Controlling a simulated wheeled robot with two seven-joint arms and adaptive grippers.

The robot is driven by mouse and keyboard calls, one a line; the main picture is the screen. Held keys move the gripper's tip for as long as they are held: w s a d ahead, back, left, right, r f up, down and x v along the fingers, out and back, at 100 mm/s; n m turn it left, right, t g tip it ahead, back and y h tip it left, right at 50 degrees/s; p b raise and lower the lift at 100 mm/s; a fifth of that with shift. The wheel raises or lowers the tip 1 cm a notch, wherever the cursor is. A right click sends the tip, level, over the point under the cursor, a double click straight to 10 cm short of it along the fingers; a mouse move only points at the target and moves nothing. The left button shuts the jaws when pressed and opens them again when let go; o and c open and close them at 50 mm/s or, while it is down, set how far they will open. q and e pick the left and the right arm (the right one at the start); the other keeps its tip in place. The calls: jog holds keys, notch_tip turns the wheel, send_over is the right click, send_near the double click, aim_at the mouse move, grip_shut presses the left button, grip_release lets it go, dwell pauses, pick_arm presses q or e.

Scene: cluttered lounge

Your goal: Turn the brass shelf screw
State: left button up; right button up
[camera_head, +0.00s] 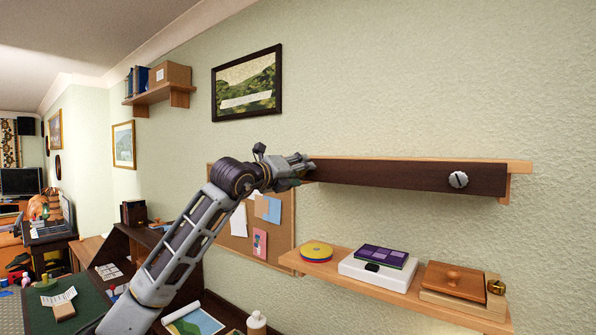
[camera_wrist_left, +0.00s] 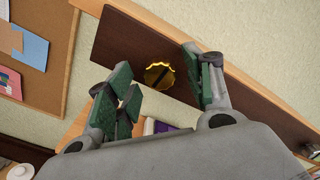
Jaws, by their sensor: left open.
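The brass shelf screw (camera_wrist_left: 159,76) is a gold, ridged round head with a dark slot across it, on the dark front board (camera_wrist_left: 130,45) of the shelf in the left wrist view. My left gripper (camera_wrist_left: 157,63) is open, its green-padded fingers apart on either side of the screw in that view. I cannot tell whether either finger touches it. In the head view my left gripper (camera_head: 303,166) is at the left end of the dark board (camera_head: 400,176) and hides the brass screw. My right gripper is not in view.
A silver slotted screw (camera_head: 458,180) is at the board's right end. A lower shelf (camera_head: 330,272) holds a yellow-and-red disc (camera_head: 317,251), a white box (camera_head: 377,271) and a wooden box (camera_head: 455,281). A corkboard (camera_head: 236,243) hangs behind my left arm.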

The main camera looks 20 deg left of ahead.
pick_arm(q)
jog(key=c, duration=1)
jog(key=shift+f+m+b, duration=0.15)
jog(key=shift+m+b, duration=0.25)
jog(key=shift+m, duration=0.1)
jog(key=m+b, duration=0.5)
jog(key=m, duration=1.4)
jog(key=shift+w+m+b, duration=0.1)
jog(key=shift+m+b, duration=0.2)
jog(key=shift+b, duration=0.05)
jog(key=shift+m, duration=0.3)
